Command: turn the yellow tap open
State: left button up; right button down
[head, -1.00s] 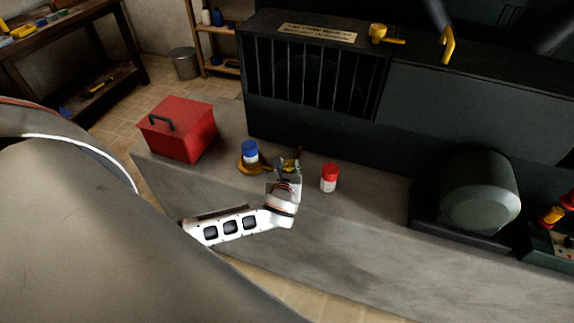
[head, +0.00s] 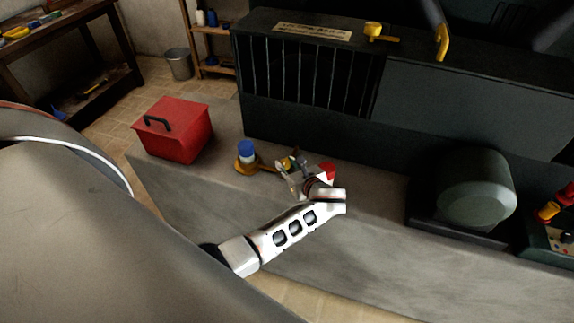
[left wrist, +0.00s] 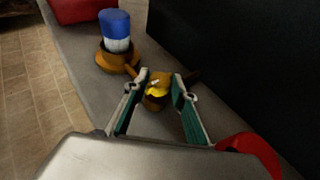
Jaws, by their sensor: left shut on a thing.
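The yellow tap (left wrist: 157,88) sits on a brass pipe with a round flange (left wrist: 117,64) on the grey ledge. My left gripper (left wrist: 156,92) is shut on the tap's yellow handle, with one finger on each side. In the head view my left gripper (head: 288,178) is at the tap (head: 287,163), and its fingers hide part of it. The pipe's dark end shows past the right finger in the wrist view. How far the handle is turned I cannot tell. My right gripper is not in view.
A red toolbox (head: 174,130) stands at the ledge's left end. The dark machine (head: 300,125) rises behind.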

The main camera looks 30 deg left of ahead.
pick_arm(q)
jog(key=shift+a+r, duration=0.1)
jog(key=o, duration=1.1)
jog(key=v, duration=0.7)
jog(key=shift+d, duration=0.25)
